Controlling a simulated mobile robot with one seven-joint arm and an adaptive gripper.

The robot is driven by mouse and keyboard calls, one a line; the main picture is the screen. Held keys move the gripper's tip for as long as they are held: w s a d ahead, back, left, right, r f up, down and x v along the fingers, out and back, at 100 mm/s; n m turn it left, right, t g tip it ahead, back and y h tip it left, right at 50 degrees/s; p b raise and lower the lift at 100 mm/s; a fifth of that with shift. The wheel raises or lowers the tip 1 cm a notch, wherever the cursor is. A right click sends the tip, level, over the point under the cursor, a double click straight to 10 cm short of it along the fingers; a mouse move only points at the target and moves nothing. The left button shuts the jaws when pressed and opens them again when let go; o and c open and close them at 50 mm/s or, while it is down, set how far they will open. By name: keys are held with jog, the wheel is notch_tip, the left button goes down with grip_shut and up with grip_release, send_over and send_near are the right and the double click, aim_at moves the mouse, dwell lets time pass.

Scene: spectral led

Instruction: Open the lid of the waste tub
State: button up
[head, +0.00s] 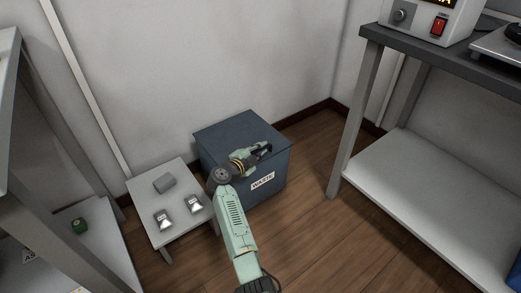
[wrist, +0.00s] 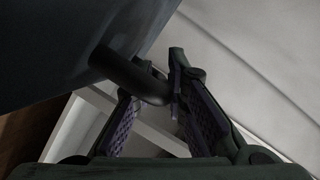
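The waste tub (head: 270,193) is a dark blue-grey box with a white WASTE label, standing on the floor against the wall. Its lid (head: 222,132) is down, lying flat across the top. My gripper (head: 264,150) is over the lid's front right part in the head view. In the wrist view a dark curved handle (wrist: 130,78) runs out from the blue-grey lid surface (wrist: 65,45) and passes between the fingers of my gripper (wrist: 152,88). My arm hides part of the tub's front left.
A shelf unit (head: 85,250) stands far left, a metal bench (head: 430,190) right. Wooden floor between tub and bench is clear.

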grip_shut()
dwell(0.3)
jog(key=shift+r, duration=0.1)
